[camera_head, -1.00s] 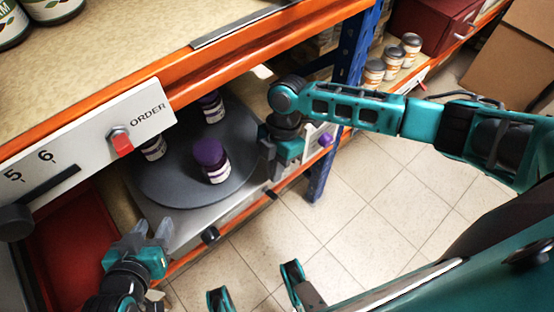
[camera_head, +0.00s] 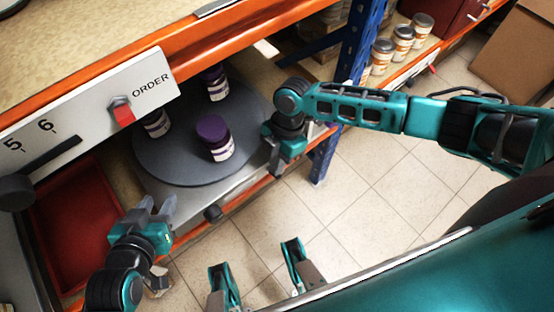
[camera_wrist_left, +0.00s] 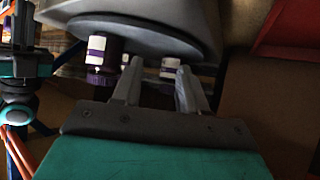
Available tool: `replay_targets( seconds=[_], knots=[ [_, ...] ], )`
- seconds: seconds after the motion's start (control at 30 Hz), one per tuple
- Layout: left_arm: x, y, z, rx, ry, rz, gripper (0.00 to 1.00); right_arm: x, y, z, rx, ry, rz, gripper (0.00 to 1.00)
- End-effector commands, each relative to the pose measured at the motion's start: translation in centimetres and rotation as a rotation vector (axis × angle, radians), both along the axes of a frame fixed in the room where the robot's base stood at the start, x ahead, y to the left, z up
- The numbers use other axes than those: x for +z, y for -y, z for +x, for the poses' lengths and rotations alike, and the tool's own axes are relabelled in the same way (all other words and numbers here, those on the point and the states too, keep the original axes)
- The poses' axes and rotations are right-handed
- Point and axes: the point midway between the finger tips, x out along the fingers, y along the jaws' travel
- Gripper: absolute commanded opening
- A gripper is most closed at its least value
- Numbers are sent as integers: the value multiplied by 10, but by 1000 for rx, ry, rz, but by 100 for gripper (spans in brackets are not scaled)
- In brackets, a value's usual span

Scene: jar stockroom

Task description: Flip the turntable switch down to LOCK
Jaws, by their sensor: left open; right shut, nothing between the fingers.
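The grey round turntable (camera_head: 180,176) sits on a light base on the lower shelf and carries purple-lidded jars (camera_head: 214,138). A black knob (camera_head: 213,213) is on the base's front edge. I cannot make out a lever or LOCK lettering on the base. My left gripper (camera_head: 158,206) is open and empty in front of the base's left part, left of the knob. In the left wrist view its spread fingers (camera_wrist_left: 158,88) point toward the turntable (camera_wrist_left: 140,35) and jars. My right gripper (camera_head: 278,165) is shut and empty at the turntable's right side, hiding what is behind it.
A white panel marked ORDER (camera_head: 90,108), with a red switch (camera_head: 122,112), hangs on the upper shelf's orange edge. A red tray (camera_head: 75,225) lies left of the turntable. A blue post (camera_head: 355,50) and orange-labelled jars (camera_head: 402,40) are at right.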

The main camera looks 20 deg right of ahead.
Motion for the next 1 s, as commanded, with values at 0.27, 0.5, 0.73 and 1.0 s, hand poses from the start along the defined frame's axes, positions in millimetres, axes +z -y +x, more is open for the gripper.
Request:
replay_targets(
  seconds=[0.27, 0.5, 0.73, 1.0],
  knots=[
    [5, 0, 0, 0, 0, 0, 43, 0, 2, -2, -1, 36, 13, 0],
    [9, 0, 0, 1, 0, 1, 43, -1, 2, -5, -1, 77, 29, 0],
    [17, -2, 1, 4, 8, 4, 43, -4, 4, -11, 0, 170, 62, 0],
    [16, -8, -2, 12, 1, 14, 43, -14, 8, -21, 0, 380, 140, 0]
  ],
)
